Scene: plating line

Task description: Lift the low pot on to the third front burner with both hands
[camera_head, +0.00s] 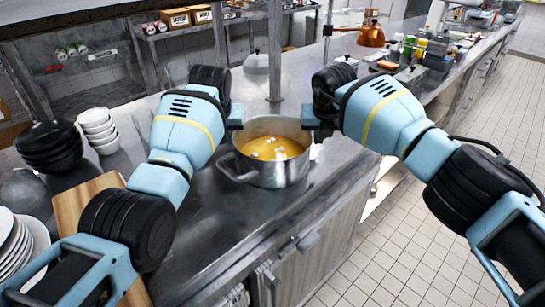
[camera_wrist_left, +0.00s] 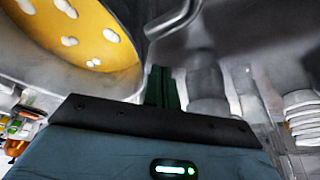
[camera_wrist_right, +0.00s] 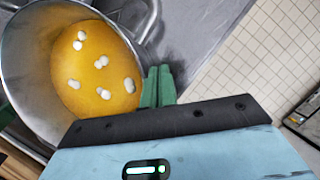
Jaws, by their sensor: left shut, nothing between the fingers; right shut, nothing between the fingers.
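The low steel pot (camera_head: 268,178) stands on the steel counter and holds orange-yellow soup with white pieces. One loop handle (camera_head: 233,170) sticks out at its front left. The pot shows at the upper left of both the left wrist view (camera_wrist_left: 128,82) and the right wrist view (camera_wrist_right: 22,75). My left gripper (camera_head: 236,118) is shut and empty near the pot's left rim. My right gripper (camera_head: 314,121) is shut and empty by its right rim, partly hiding that side. In each wrist view a handle shows beyond the shut fingers, apart from them. I cannot make out any burner.
Black bowls (camera_head: 48,146), white bowls (camera_head: 97,129), a wooden board (camera_head: 78,204) and white plates (camera_head: 14,243) stand at left. A lidded white container (camera_head: 256,63) and a post (camera_head: 275,50) are behind the pot. The counter in front is clear.

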